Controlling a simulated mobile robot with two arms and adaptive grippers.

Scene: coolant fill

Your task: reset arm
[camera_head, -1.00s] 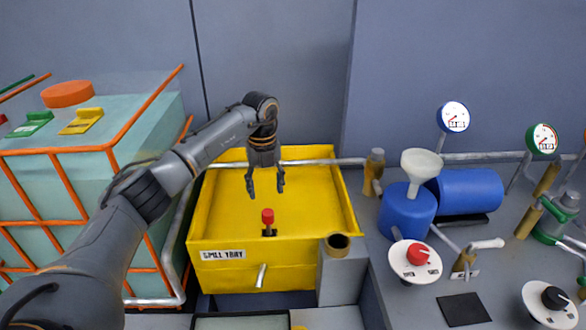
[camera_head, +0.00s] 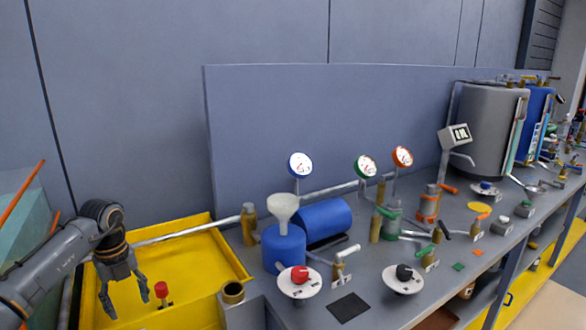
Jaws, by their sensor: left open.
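My left gripper (camera_head: 125,296) hangs at the lower left with its fingers pointing down, open and empty. It is over the yellow spill tray (camera_head: 205,255). A red-capped fitting (camera_head: 161,290) stands in the tray just right of the fingers, apart from them. My left arm comes in from the left edge. My right gripper is not in view.
Right of the tray stand a blue container (camera_head: 284,250) with a white funnel (camera_head: 284,207), a blue cylinder (camera_head: 324,222), and dials with a red knob (camera_head: 299,274) and a black knob (camera_head: 404,273). Gauges, valves and a grey tank (camera_head: 487,130) line the bench further right.

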